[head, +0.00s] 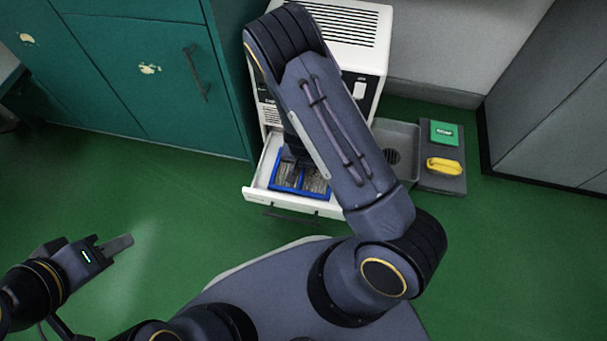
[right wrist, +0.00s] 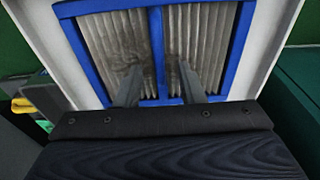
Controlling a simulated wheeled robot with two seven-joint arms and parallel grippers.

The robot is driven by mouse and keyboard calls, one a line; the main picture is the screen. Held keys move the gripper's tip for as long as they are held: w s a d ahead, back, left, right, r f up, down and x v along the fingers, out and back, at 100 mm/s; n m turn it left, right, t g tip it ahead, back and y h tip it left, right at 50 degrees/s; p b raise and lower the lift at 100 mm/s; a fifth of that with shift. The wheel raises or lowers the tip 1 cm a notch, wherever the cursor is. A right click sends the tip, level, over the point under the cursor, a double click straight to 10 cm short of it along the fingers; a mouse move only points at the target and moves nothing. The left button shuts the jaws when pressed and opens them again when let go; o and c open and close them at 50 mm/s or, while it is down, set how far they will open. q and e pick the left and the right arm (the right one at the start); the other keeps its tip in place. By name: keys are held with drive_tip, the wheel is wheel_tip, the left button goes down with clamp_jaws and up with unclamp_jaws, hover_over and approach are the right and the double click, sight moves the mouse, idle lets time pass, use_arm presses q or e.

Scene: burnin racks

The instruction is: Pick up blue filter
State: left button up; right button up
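The blue filter (head: 283,187) has a blue frame with a middle bar and dirty grey pleats. It lies in the pulled-out white drawer (head: 257,190). In the right wrist view the filter (right wrist: 156,45) fills the upper middle. My right gripper (right wrist: 158,72) is over the filter, its two fingers apart on either side of the middle bar, with gaps showing. I cannot tell how deep the fingertips reach. In the head view my right arm partly hides the filter and this gripper. My left gripper (head: 126,242) hangs empty over the floor; its finger gap does not show.
The white machine (head: 372,60) stands behind the drawer. To its right are a grey bin (head: 402,140) with a drain-like grille and a dark tray (head: 440,184) holding a green block (head: 444,132) and a yellow object (head: 444,166). Teal cabinets (head: 120,60) stand left. The green floor at left is clear.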

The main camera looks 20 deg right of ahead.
drive_tip(key=shift+r, duration=0.1)
clamp_jaws()
drive_tip(key=shift+r, duration=0.1)
